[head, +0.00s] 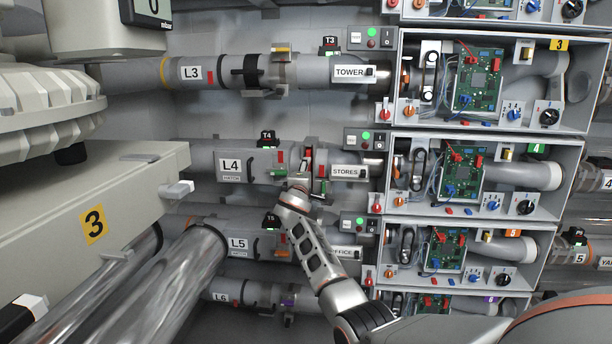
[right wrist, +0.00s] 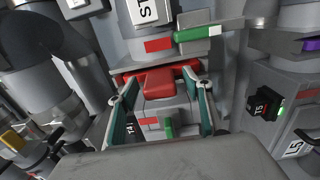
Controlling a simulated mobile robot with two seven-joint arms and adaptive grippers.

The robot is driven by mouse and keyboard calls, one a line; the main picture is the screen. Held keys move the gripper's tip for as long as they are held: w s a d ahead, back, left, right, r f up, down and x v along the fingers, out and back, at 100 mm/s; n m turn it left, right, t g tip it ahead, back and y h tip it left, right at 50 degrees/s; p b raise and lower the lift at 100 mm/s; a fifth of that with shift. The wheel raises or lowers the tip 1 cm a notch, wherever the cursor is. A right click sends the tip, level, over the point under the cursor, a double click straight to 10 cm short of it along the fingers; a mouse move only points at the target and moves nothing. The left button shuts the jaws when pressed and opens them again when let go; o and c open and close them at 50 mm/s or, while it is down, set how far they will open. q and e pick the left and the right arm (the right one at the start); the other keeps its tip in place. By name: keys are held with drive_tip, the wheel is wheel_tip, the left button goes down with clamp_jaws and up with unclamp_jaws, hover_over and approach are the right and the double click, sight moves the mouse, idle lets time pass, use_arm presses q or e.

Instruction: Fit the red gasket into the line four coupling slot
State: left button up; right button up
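The red gasket (right wrist: 160,82) shows in the right wrist view as a wide red bar with a block-like tab, lying across the grey line four coupling beside the STORES pipe. How deep it sits in the slot I cannot tell. My right gripper (right wrist: 159,94) is open. Its two teal-padded fingers stand on either side of the tab, with a visible gap on each side. In the head view my right gripper (head: 298,188) is at the coupling between the L4 pipe (head: 250,165) and the STORES label (head: 345,171), and hides part of it. My left gripper is not in view.
A green lever (right wrist: 208,32) sits close beyond the gasket in the wrist view. The L3 pipe (head: 215,73) runs above and the L5 pipe (head: 255,243) below. Open control boxes (head: 480,137) stand to the right; a large machine (head: 75,215) fills the left.

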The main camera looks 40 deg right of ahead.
drive_tip(key=shift+s+a, duration=0.2)
drive_tip(key=shift+a, duration=0.05)
drive_tip(key=v, duration=1.1)
drive_tip(key=shift+s, duration=0.2)
drive_tip(key=shift+a, duration=0.1)
idle(0.4)
